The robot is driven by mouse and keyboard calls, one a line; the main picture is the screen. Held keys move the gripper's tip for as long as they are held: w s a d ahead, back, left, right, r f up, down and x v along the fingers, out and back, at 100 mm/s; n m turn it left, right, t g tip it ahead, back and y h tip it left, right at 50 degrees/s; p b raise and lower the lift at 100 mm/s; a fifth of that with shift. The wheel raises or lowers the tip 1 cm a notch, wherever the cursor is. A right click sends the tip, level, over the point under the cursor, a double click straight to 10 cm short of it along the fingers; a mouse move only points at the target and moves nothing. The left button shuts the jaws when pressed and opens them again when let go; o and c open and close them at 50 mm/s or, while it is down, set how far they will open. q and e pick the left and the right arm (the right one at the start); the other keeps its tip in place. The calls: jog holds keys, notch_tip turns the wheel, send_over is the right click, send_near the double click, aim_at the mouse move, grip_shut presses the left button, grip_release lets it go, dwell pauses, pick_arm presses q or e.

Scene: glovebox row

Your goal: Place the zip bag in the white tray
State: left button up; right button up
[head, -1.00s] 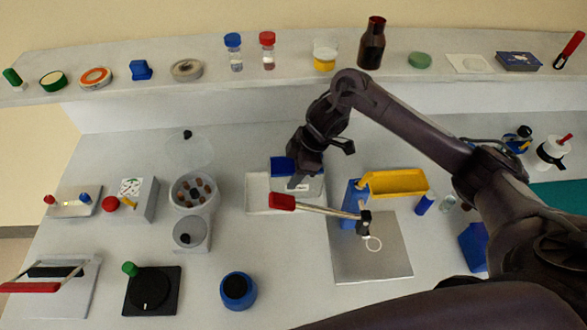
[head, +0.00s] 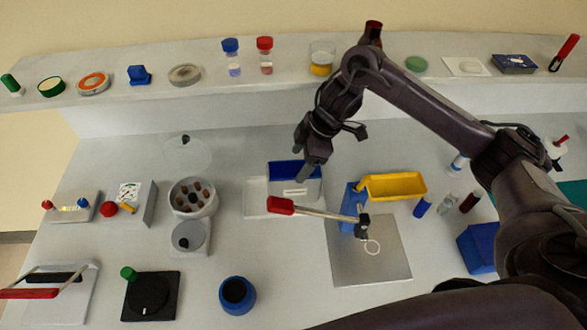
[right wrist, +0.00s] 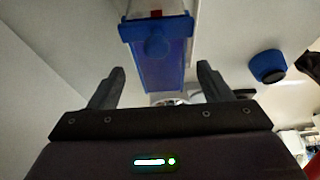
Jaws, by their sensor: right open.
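The white tray (head: 256,205) lies mid-bench in the head view. A blue and white piece (head: 283,170), which I take for the zip bag, lies over its right part. Whether it rests fully inside the walls I cannot tell. My right gripper (head: 307,172) is over the piece's right side, fingers apart, holding nothing visible. In the right wrist view, my open right gripper (right wrist: 158,85) has a blue piece (right wrist: 160,62) ahead, between and beyond the fingertips; it looks apart from both. My left gripper is not in view.
A red-handled lever (head: 281,206) crosses just before the tray, above a grey plate (head: 365,262). A yellow bin (head: 396,186) stands to the right, a round white device (head: 193,197) to the left. A blue jar (head: 238,294) stands in front. A shelf of bottles runs behind.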

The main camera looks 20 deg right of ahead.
jog(key=v, duration=0.6)
jog(key=shift+p, duration=0.35)
